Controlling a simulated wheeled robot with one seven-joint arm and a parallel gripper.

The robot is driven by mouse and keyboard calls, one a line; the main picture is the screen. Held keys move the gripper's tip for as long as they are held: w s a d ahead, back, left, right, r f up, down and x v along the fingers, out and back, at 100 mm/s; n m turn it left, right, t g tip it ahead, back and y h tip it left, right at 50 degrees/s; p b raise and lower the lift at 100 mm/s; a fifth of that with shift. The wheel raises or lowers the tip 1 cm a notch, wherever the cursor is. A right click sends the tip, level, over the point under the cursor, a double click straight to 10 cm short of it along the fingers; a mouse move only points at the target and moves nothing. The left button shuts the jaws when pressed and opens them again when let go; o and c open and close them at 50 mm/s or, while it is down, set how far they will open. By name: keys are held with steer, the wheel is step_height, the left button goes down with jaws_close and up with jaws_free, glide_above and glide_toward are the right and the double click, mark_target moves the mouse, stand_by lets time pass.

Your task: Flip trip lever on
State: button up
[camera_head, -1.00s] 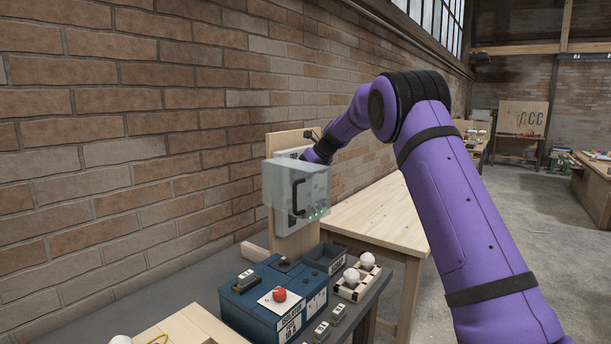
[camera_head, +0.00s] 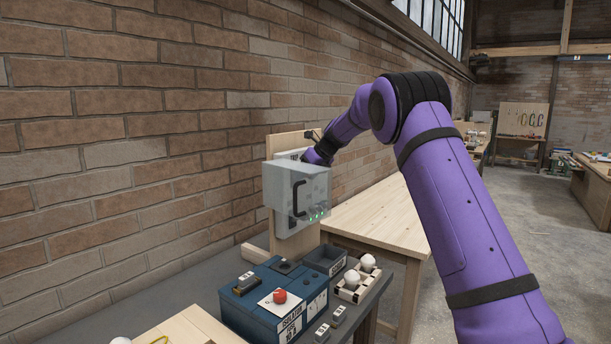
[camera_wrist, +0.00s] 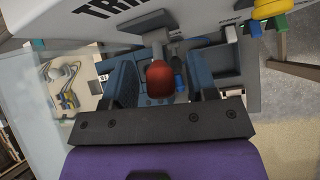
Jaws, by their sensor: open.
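The trip lever (camera_wrist: 160,80) shows in the wrist view as a short grey shaft with a dark red knob, coming from a pale panel (camera_wrist: 60,25) with partly cut-off lettering starting "TRI". My gripper (camera_wrist: 163,78) is open. Its two blue fingers stand on either side of the red knob, with visible gaps. In the head view the grey box (camera_head: 282,188) with a clear cover and black handle stands on a wooden backboard. My wrist reaches behind its top right; my fingers and the lever are hidden there.
Below stands a blue box (camera_head: 254,313) with a red button (camera_head: 280,297). A wooden table (camera_head: 385,220) lies to the right. The brick wall is close on the left.

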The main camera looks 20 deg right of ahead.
steer(key=v, duration=1)
steer(key=shift+s+d+r, duration=0.1)
steer(key=shift+d, duration=0.05)
steer(key=s+a+r+n+h, duration=0.1)
steer(key=s+a+r+n, duration=0.3)
steer(key=s, duration=0.6)
steer(key=s+a+n+g, duration=0.1)
steer(key=s+n, duration=0.6)
steer(key=s, duration=0.3)
steer(key=s+a+r+n+h, duration=0.1)
steer(key=s+a+r+n, duration=0.3)
steer(key=s, duration=0.6)
steer(key=s+f+n+h, duration=0.1)
steer(key=s+f+n, duration=0.3)
steer(key=s, duration=0.4)
steer(key=s+f+n+h, duration=0.1)
steer(key=s+f+n, duration=0.3)
steer(key=s+n, duration=0.2)
steer(key=s+f+n+h, duration=0.1)
steer(key=s+f+n, duration=0.3)
steer(key=s, duration=0.7)
steer(key=shift+n, duration=1.1)
